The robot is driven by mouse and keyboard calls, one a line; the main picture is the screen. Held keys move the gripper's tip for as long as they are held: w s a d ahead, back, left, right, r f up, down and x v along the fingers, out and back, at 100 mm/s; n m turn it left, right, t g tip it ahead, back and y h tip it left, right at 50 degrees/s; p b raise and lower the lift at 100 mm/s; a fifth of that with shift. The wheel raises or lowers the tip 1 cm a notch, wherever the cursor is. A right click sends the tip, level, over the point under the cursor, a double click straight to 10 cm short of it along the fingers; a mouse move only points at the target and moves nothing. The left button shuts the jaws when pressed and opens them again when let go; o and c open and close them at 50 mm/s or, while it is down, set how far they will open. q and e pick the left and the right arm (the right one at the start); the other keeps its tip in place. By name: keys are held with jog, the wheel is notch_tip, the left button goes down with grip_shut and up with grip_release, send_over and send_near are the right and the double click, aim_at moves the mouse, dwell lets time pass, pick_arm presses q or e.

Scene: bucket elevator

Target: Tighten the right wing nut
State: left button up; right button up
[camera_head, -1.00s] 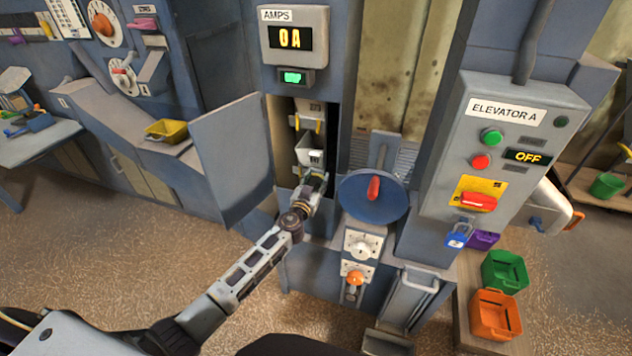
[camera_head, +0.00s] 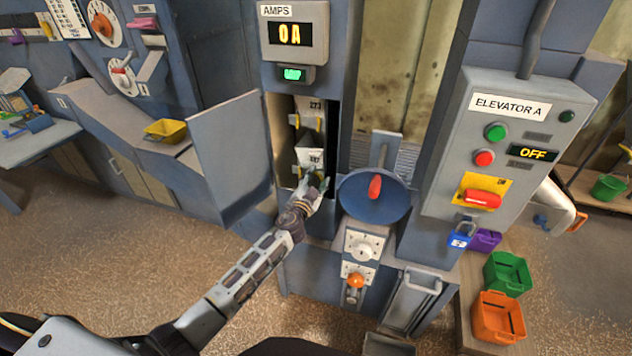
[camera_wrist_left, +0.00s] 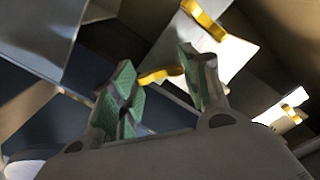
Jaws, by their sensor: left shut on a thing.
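In the head view my left gripper (camera_head: 314,178) reaches into the open elevator hatch, in front of the lower pale bucket (camera_head: 311,155), and partly hides it. Whether this is the right one I cannot tell for certain. A second yellow wing nut (camera_wrist_left: 204,20) sits on a pale bucket face beyond the fingers. A third yellow nut (camera_wrist_left: 291,115) shows at the right. My right gripper is out of view.
The hatch door (camera_head: 232,160) stands open to the left of the opening. A blue disc with a red handle (camera_head: 374,187) is close on the right. Above, the amps display (camera_head: 291,34) reads 0 A. The Elevator A panel (camera_head: 500,150) shows OFF, with a blue padlock (camera_head: 461,235).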

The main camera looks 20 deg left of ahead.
pick_arm(q)
jog(key=m, duration=0.5)
jog(key=shift+f+m, duration=0.1)
jog(key=shift+m, duration=2.7)
jog(key=o, duration=1)
jog(key=shift+s, duration=0.1)
jog(key=shift+s+a, duration=0.2)
jog(key=shift+s, duration=5.7)
